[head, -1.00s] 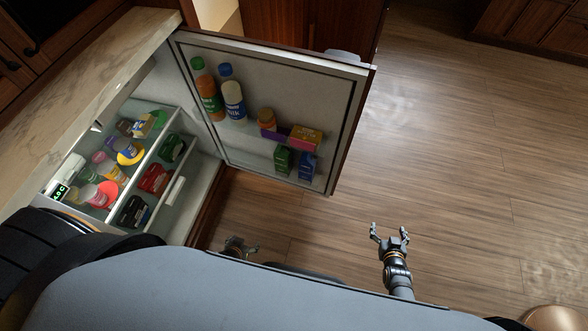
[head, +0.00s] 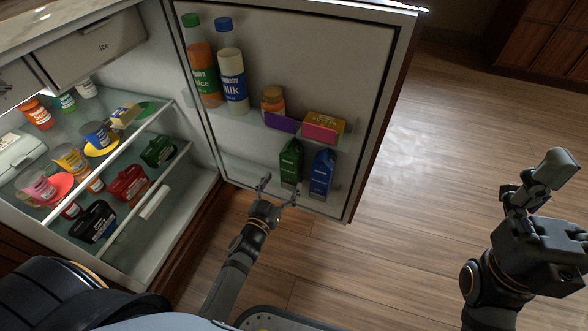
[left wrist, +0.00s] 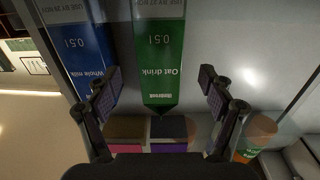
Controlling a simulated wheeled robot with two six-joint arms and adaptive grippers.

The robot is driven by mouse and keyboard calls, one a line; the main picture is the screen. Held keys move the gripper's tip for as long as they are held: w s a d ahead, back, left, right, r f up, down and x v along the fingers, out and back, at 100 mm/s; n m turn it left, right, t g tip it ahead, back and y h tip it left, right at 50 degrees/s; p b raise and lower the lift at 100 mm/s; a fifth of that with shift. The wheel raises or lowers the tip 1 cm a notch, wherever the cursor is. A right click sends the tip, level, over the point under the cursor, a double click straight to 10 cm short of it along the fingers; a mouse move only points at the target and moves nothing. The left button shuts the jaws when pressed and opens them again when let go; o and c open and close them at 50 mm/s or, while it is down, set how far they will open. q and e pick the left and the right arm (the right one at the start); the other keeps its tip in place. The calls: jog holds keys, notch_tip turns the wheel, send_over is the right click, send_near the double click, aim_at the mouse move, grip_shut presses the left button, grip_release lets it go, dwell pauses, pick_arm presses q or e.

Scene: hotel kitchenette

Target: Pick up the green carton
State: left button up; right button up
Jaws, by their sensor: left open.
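The green carton (head: 290,162) stands upright in the lower door shelf of the open fridge. In the left wrist view the green carton (left wrist: 160,55) appears upside down, labelled "Oat drink", between my open fingers with space on both sides. My left gripper (head: 279,188) is open and empty, just below and in front of the carton in the head view; its fingers also show in the left wrist view (left wrist: 163,92). My right gripper (head: 537,180) is at the right over the floor, away from the fridge; its finger opening is not clear.
A blue milk carton (head: 322,173) stands close beside the green one. Above are a butter box (head: 324,126), a purple pack (head: 281,122) and an orange jar (head: 272,100). Fridge shelves (head: 120,205) hold several items at left.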

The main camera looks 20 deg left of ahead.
aim_at(288, 175)
pick_arm(q)
jog(key=shift+w+d, duration=0.15)
jog(key=shift+w, duration=0.85)
jog(key=shift+w+f, duration=0.15)
jog(key=shift+w, duration=0.15)
jog(key=w, duration=0.1)
jog(key=w+b, duration=0.1)
jog(key=w, duration=0.2)
jog(key=shift+d+f, duration=0.25)
jog(key=shift+d, duration=0.05)
jog(key=shift+w, duration=0.3)
jog(key=shift+r, duration=0.1)
jog(key=c, duration=1.6)
